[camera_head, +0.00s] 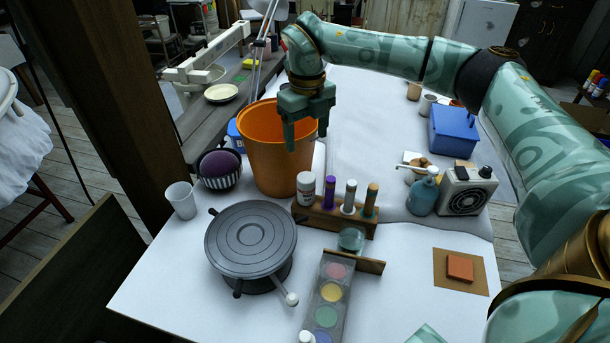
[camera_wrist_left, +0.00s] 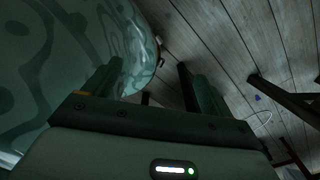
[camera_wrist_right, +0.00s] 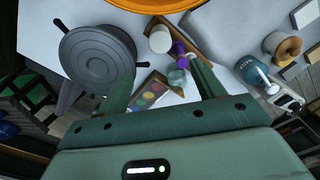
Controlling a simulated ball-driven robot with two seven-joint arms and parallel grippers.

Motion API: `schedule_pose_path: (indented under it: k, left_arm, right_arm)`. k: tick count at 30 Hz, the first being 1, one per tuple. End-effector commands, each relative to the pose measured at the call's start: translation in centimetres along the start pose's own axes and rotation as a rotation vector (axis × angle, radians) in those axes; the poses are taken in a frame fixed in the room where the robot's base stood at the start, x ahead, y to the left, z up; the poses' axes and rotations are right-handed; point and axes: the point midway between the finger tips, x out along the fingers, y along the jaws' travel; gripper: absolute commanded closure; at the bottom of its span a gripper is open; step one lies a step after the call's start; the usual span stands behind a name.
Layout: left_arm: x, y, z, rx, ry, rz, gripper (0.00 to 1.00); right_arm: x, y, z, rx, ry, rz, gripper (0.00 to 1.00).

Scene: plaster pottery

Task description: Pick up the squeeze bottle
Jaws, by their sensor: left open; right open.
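The squeeze bottle (camera_head: 423,196) is teal with a pale nozzle and stands upright on the white-covered table, right of the wooden bottle rack. It also shows at the right of the right wrist view (camera_wrist_right: 249,71). My right gripper (camera_head: 306,132) is open and empty, pointing down above the orange bucket, well left of the bottle and apart from it. It also shows in the right wrist view (camera_wrist_right: 163,76). My left gripper (camera_wrist_left: 150,76) is open and empty beside a teal patterned part of my body, with floorboards beyond. It is not in the head view.
The orange bucket (camera_head: 268,160) stands below my right gripper. A wooden rack (camera_head: 325,220) holds several small bottles. A small grey fan box (camera_head: 467,192) stands close right of the squeeze bottle; a blue box (camera_head: 453,132) is behind. A dark turntable (camera_head: 250,240) is front left.

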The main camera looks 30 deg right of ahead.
Motion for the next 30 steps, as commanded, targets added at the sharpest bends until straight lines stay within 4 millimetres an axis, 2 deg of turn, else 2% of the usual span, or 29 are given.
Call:
schedule_pose_path:
  k: [6, 12, 20, 27, 30]
  left_arm:
    - [1.6, 0.1, 1.7, 0.003, -0.031, 0.004, 0.16]
    - [2.9, 0.1, 2.4, 0.004, -0.045, 0.006, 0.16]
    - [3.5, 0.1, 2.1, 0.004, -0.041, 0.007, 0.16]
    - [5.2, 0.5, 2.6, 0.002, -0.055, 0.013, 0.16]
    - [5.5, 0.6, 2.7, 0.002, -0.057, 0.015, 0.16]
  right_arm:
    - [5.2, -0.1, -0.1, 0.001, 0.01, -0.003, 0.32]
    - [9.5, -0.1, -0.1, 0.001, 0.007, -0.003, 0.32]
    - [11.4, -0.1, 0.0, 0.001, 0.003, -0.002, 0.32]
    - [15.3, -0.1, 0.2, 0.001, 0.008, -0.002, 0.32]
    - [16.3, -0.1, 0.2, 0.001, 0.005, -0.002, 0.32]
